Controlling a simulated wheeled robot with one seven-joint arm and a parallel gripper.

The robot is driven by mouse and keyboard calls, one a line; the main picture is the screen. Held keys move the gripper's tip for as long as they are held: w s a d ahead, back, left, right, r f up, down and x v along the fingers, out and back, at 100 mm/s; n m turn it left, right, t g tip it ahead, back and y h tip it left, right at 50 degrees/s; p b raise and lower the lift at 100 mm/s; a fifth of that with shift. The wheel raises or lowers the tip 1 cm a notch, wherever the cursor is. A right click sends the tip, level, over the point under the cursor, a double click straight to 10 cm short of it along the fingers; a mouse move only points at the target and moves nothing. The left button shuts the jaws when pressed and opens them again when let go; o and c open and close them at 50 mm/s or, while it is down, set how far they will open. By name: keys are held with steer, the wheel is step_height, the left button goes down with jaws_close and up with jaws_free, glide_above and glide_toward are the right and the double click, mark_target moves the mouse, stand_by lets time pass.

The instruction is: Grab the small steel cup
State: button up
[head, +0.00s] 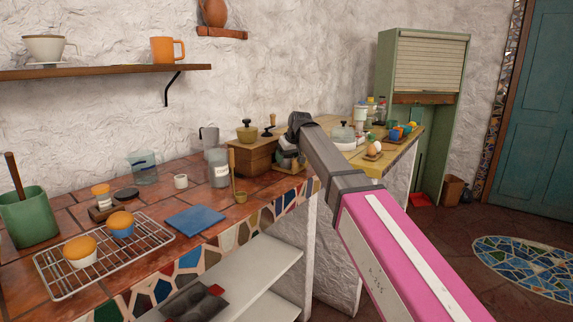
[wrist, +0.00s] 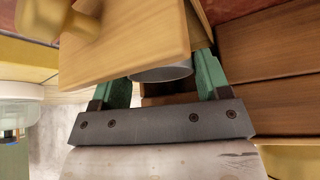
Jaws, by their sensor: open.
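In the wrist view, a grey, round-rimmed piece that looks like the small steel cup (wrist: 163,74) shows between the green fingers of my gripper (wrist: 164,88). Most of it is hidden behind a wooden block in front of it. The fingers are apart, one on each side; I cannot tell whether they touch it. In the head view, my gripper (head: 288,160) is low at the right side of the wooden grinder (head: 254,158), at the counter's far end. My wrist and fingers cover most of that spot, so I cannot make out the cup clearly there.
The grinder with its brass top stands close left of my gripper. A yellow counter (head: 386,155) with bottles and food lies behind right.

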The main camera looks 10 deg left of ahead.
steer(key=shift+x, duration=0.75)
steer(key=c, duration=0.6)
steer(key=shift+d+r, duration=0.1)
steer(key=shift+r, duration=0.05)
